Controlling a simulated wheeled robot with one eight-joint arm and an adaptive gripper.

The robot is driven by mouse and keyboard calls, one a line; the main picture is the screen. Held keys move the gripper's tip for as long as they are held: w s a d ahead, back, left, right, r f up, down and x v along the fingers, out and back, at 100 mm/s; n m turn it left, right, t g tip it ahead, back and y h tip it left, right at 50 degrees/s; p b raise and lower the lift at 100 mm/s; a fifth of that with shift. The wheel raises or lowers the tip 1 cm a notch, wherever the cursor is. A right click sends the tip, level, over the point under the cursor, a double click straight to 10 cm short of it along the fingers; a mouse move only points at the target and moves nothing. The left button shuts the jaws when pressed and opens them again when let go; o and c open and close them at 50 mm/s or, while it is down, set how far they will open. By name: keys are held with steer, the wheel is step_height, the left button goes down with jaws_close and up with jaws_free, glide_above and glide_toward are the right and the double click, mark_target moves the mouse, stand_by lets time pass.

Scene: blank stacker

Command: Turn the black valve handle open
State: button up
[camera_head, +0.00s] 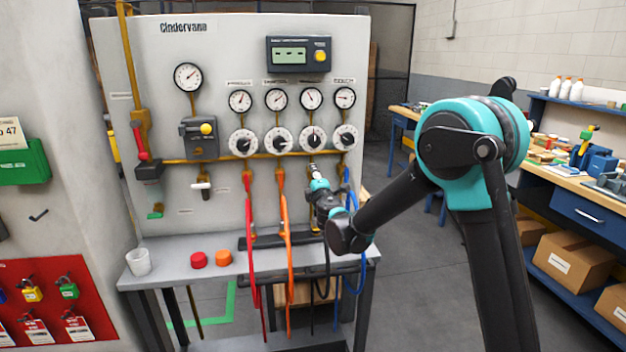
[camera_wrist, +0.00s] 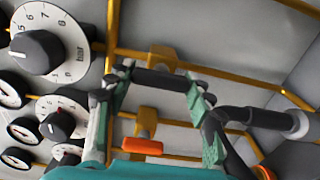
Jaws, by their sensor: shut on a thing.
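The black valve handle (camera_wrist: 158,82) shows in the wrist view as a dark bar on a brass valve body, lying across the picture. My gripper (camera_wrist: 157,88) has its teal-padded fingers on either end of this bar and is shut on it. In the head view my gripper (camera_head: 316,174) is at the panel, on the third hose line from the left, and mostly hides the handle. Whether the valve is open I cannot tell.
An orange handle (camera_wrist: 142,147) sits close beside in the wrist view. A red hose (camera_head: 251,250), an orange hose (camera_head: 288,240) and a blue hose (camera_head: 352,235) hang nearby. Dial knobs (camera_head: 313,138) and gauges (camera_head: 312,98) are above. A white cup (camera_head: 138,262) stands on the ledge.

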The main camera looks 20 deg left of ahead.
steer(key=o, duration=1.2)
steer(key=shift+c, duration=0.2)
steer(key=shift+s, duration=0.1)
steer(key=v, duration=1.2)
steer(key=shift+f, duration=0.1)
